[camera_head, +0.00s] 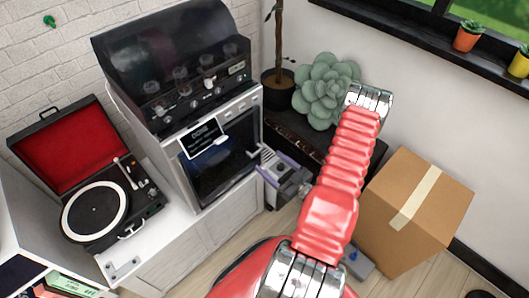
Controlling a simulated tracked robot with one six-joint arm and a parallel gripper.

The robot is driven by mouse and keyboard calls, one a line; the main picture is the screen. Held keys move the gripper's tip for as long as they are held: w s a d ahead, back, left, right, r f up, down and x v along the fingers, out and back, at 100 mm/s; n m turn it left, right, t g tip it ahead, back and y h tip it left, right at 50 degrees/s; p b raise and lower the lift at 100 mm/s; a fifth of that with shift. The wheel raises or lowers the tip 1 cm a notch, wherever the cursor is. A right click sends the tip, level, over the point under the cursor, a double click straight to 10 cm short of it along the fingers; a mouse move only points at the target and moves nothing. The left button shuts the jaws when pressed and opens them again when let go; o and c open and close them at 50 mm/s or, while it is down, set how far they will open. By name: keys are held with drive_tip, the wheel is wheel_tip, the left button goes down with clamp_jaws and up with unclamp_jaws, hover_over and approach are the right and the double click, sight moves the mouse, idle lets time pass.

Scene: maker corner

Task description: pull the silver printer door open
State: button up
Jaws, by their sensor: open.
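The silver printer (172,150) stands on a white cabinet left of centre, with a black-hooded unit on top. Its door (218,165) has a dark glass pane in a silver frame and looks shut. A small pale bar shows near its right edge. My gripper (269,167) is just right of the door, with two lilac fingers apart and pointing left toward it. It looks empty, and I cannot tell whether a fingertip touches the door. My red arm rises in front and hides part of the area behind the gripper.
A record player (100,210) with a red-lined lid sits left on the white cabinet (165,258). A cardboard box (425,225) stands right of my arm. A large succulent (322,92) and a potted trunk are behind. Some wooden floor shows below the printer.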

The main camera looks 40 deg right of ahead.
sight(258, 152)
drive_tip(key=shift+w+a, duration=0.1)
drive_tip(key=shift+w, duration=3.15)
